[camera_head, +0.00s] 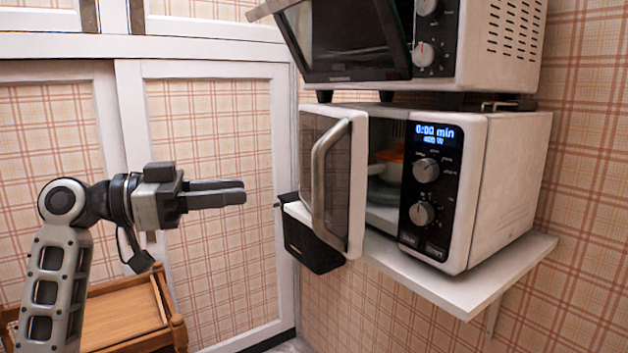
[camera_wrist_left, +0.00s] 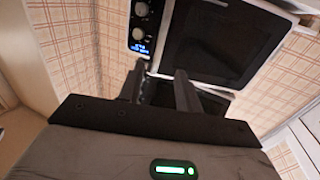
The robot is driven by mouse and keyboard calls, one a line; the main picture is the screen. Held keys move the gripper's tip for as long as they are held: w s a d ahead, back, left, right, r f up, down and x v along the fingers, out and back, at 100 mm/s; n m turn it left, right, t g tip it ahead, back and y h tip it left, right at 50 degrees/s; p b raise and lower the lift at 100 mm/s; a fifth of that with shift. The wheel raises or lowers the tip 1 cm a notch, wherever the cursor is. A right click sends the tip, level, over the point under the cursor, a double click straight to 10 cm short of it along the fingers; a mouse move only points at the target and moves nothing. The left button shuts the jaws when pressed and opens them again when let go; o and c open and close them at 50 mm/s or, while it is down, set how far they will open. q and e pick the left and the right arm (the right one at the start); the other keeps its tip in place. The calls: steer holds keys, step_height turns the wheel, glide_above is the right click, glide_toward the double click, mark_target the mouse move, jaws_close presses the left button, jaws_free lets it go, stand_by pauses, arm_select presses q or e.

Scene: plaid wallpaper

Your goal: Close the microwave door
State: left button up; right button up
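The lower white microwave (camera_head: 495,190) sits on a wall shelf, its display lit "0:00 min". Its door (camera_head: 357,190) stands open, swung out to the left, with a curved metal handle (camera_head: 320,175). My left gripper (camera_head: 244,191) is left of the door, apart from it, pointing right with its fingers parted and empty. In the left wrist view my fingers (camera_wrist_left: 160,70) show a gap. The microwave's control panel (camera_wrist_left: 139,30) appears upside down beyond them, beside a dark white-framed panel (camera_wrist_left: 215,42). My right gripper is not in view.
A second microwave (camera_head: 495,45) stands directly above, its door (camera_head: 345,40) also open. An orange item (camera_head: 391,155) shows inside the lower microwave. A black object (camera_head: 310,247) is below and behind the door. A wooden cart (camera_head: 125,318) stands lower left. Space between gripper and door looks clear.

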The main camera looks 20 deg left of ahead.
mark_target(312, 168)
arm_select(q)
steer(key=p+x, duration=0.2)
steer(key=x, duration=1.1)
steer(key=shift+w+d+p, duration=0.2)
steer(key=shift+p, duration=0.1)
jaws_close()
